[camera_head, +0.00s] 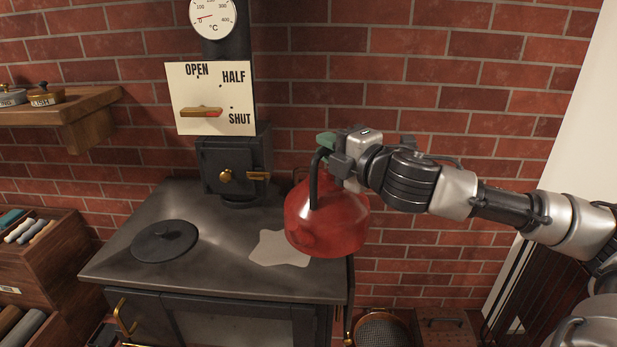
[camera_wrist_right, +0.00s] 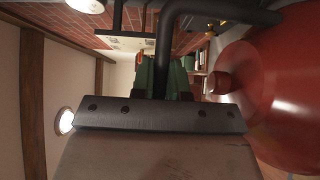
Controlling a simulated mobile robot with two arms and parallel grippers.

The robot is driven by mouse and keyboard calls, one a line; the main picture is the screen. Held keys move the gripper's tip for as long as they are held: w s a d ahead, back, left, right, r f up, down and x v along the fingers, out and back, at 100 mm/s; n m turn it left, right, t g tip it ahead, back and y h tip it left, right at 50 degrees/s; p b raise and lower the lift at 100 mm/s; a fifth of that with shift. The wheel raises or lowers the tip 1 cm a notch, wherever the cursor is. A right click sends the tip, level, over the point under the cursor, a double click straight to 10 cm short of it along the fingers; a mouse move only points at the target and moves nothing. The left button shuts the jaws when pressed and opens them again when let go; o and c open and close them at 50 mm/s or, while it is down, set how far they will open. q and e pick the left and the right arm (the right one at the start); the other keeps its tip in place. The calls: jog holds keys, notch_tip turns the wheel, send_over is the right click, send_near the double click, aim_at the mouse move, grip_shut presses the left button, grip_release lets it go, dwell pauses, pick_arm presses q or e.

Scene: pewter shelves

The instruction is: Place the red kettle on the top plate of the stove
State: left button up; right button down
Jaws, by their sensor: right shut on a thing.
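The red kettle (camera_head: 327,222) appears over the right end of the black stove's top plate (camera_head: 215,265). I cannot tell whether its base touches the plate. My right gripper (camera_head: 330,148) comes in from the right and is shut on the kettle's black handle. In the right wrist view, the dark handle (camera_wrist_right: 164,55) runs between the green-padded fingers (camera_wrist_right: 165,82), and the red kettle body (camera_wrist_right: 280,85) fills the right side. My left gripper is in neither view.
A round dark disc (camera_head: 165,241) lies on the plate's left part, and a pale irregular patch (camera_head: 279,248) lies left of the kettle. The stove pipe with an OPEN/HALF/SHUT sign (camera_head: 210,98) rises behind. A wooden drawer rack (camera_head: 45,265) stands at left.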

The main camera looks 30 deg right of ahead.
jog(key=w+a+f+p, duration=0.2)
jog(key=w+a+f, duration=0.3)
jog(key=w+f, duration=0.3)
jog(key=shift+w+a+f+p, duration=0.2)
jog(key=shift+a+f+p, duration=0.15)
jog(key=shift+f, duration=0.55)
jog(key=c, duration=1.5)
grip_release()
jog(key=shift+f, duration=0.3)
jog(key=shift+c, duration=0.2)
jog(key=o, duration=0.4)
jog(key=shift+s+r, duration=0.1)
jog(key=shift+s, duration=0.05)
